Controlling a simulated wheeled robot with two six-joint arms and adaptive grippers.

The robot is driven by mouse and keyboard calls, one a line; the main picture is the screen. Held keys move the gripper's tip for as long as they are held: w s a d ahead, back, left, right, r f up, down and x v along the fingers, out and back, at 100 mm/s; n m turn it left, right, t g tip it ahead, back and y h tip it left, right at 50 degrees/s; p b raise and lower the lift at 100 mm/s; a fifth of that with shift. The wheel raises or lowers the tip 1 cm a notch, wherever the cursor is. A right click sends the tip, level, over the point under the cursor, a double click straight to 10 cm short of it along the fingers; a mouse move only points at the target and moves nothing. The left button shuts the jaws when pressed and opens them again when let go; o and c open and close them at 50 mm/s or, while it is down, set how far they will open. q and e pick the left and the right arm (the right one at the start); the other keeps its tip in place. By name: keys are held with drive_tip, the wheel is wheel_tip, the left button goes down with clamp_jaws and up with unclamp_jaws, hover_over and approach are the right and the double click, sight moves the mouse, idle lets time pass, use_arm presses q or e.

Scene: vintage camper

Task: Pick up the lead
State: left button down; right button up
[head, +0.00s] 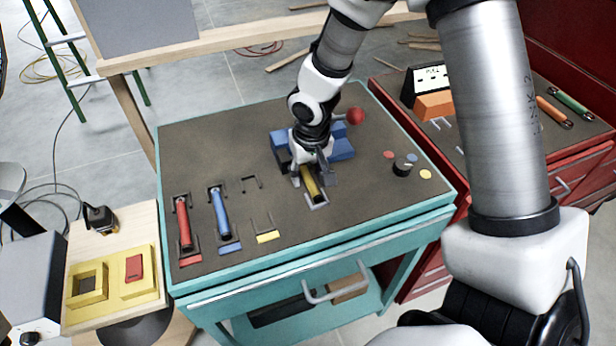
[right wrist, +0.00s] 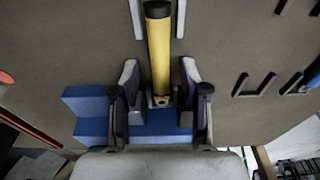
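A yellow tube with a dark end cap (right wrist: 159,50) lies on the cart top; it also shows in the head view (head: 312,185). A red tube (head: 183,222) and a blue tube (head: 220,212) lie in holders at the cart's front left. I cannot tell which thing is the lead. My right gripper (head: 315,178) points down over the yellow tube. In the right wrist view, its fingers (right wrist: 158,78) are apart, one on each side of the tube's near end, with gaps visible. My left gripper is not in view.
The teal cart has a dark top (head: 345,215). A blue block (head: 342,145) stands behind the gripper, with a red ball (head: 355,116) beside it. A black knob (head: 403,166) and coloured discs are to the right. A red cart (head: 580,165) adjoins it on the right.

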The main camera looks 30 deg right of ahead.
sight(308, 176)
drive_tip(key=c, duration=0.5)
drive_tip(key=shift+w, duration=0.1)
clamp_jaws()
wheel_tip(308, 176, up, 10)
drive_tip(key=p, duration=0.1)
drive_tip(key=shift+f, duration=0.1)
